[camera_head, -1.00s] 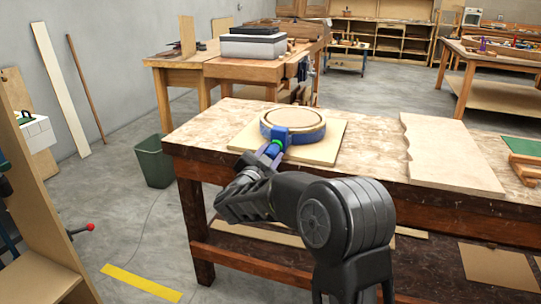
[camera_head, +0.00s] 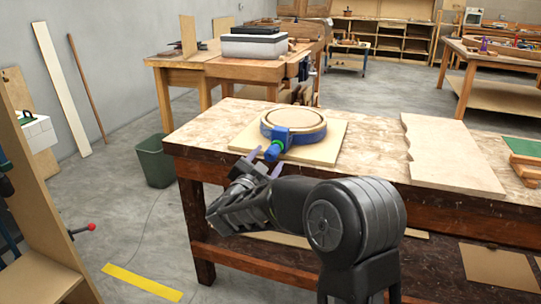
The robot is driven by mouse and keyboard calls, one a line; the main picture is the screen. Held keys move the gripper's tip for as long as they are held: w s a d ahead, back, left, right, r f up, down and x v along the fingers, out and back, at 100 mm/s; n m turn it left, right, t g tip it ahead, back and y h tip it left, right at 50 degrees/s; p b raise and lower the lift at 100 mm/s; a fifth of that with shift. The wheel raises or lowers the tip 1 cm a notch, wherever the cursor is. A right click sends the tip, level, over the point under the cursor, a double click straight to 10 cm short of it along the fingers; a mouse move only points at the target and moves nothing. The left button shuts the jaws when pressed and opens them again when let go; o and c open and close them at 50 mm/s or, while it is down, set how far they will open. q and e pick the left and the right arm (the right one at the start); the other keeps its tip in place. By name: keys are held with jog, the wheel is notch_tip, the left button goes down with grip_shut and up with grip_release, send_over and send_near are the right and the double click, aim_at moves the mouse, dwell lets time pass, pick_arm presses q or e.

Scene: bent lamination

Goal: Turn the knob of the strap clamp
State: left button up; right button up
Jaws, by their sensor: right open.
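The strap clamp (camera_head: 307,136) is a blue band around a round wooden form (camera_head: 293,119). It lies on a light square board (camera_head: 330,152) near the front left of the workbench. Its blue knob (camera_head: 272,152) with a green ring points toward the front edge. My right gripper (camera_head: 263,162) is open, with its purple-grey fingers just in front of and below the knob. My left gripper is not in view.
The workbench (camera_head: 370,135) also bears a wavy-edged wooden panel (camera_head: 450,155) and a green-topped piece (camera_head: 525,147) at right. A green bin (camera_head: 154,162) stands on the floor at left. A wooden cabinet edge (camera_head: 40,210) rises at the near left.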

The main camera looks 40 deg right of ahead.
aim_at(268, 158)
jog(key=v, duration=0.4)
jog(key=shift+a, duration=0.1)
dwell(0.4)
